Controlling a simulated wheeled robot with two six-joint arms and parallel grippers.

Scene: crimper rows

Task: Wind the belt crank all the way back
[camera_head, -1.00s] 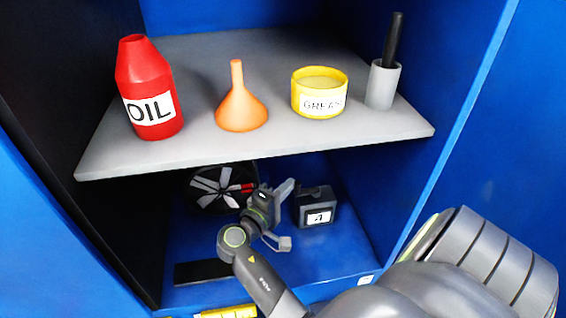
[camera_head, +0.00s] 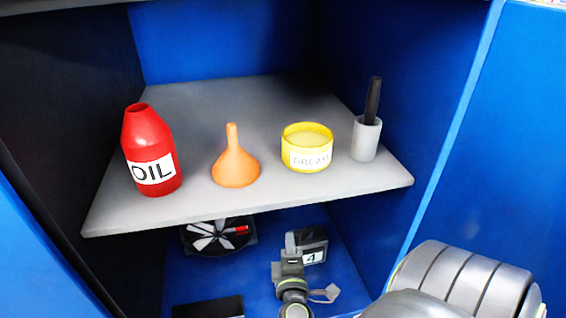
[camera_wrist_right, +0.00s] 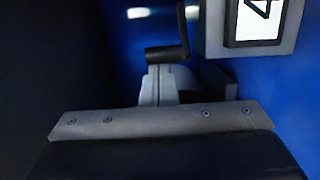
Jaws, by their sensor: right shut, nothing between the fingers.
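A dark grey box with a white label "4" (camera_head: 313,257) stands on the floor of the blue cabinet, under the shelf. In the right wrist view the box (camera_wrist_right: 205,25) is at the upper right, and a dark L-shaped crank handle (camera_wrist_right: 165,54) shows to its left. My right gripper (camera_head: 291,240) is in front of the box's left side and covers part of it. In the wrist view its fingers (camera_wrist_right: 160,82) are shut and empty, just below the crank in the picture. I cannot tell whether they touch it. My left gripper is not in view.
A grey shelf (camera_head: 270,200) hangs low over my right gripper. It bears a red oil bottle (camera_head: 148,140), an orange funnel (camera_head: 235,165), a yellow grease tin (camera_head: 306,158) and a grey cup with a black rod (camera_head: 366,140).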

